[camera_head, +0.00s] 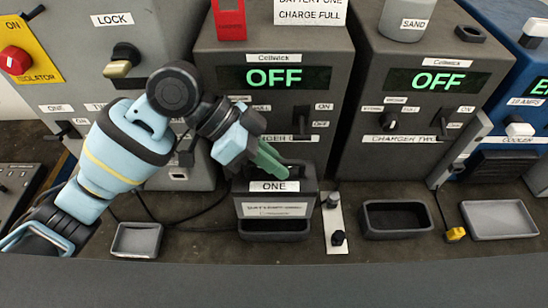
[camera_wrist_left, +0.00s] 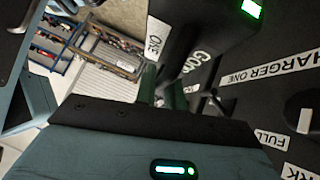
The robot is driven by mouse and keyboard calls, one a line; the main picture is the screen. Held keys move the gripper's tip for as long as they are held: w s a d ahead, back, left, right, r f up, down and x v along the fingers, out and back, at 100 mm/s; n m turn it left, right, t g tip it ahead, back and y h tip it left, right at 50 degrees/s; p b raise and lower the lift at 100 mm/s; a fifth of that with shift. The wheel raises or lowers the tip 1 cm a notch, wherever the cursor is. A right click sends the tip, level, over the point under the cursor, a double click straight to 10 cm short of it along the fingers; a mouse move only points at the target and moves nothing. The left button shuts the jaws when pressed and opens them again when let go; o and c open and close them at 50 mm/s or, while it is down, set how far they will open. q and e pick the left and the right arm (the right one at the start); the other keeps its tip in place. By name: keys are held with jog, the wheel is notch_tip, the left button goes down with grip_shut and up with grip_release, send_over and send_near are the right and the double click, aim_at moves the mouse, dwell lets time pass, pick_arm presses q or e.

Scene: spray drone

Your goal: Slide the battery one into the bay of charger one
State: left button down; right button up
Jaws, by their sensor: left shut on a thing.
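Battery one (camera_head: 275,208) is a dark grey block with a top handle and a white ONE label. It stands upright in front of charger one (camera_head: 272,100), whose display reads OFF. My left gripper (camera_head: 268,160), with green fingers, is shut on the battery's handle from above. In the left wrist view the green fingers (camera_wrist_left: 164,92) meet the dark battery (camera_wrist_left: 180,40). A dark tray-like rim (camera_head: 274,236) shows under the battery. The bay is hidden behind the battery, and I cannot tell how far in it is. My right gripper is out of view.
Charger two (camera_head: 425,95), also OFF, stands to the right. An empty dark tray (camera_head: 397,234), a grey tray (camera_head: 500,235) and a small left tray (camera_head: 137,254) lie on the bench. A white strip with knobs (camera_head: 335,215) is close right of the battery.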

aim_at(274, 178)
pick_arm(q)
jog(key=shift+w+r, duration=0.2)
jog(key=shift+r, duration=0.05)
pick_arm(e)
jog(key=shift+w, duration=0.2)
pick_arm(q)
jog(key=shift+s, duration=0.15)
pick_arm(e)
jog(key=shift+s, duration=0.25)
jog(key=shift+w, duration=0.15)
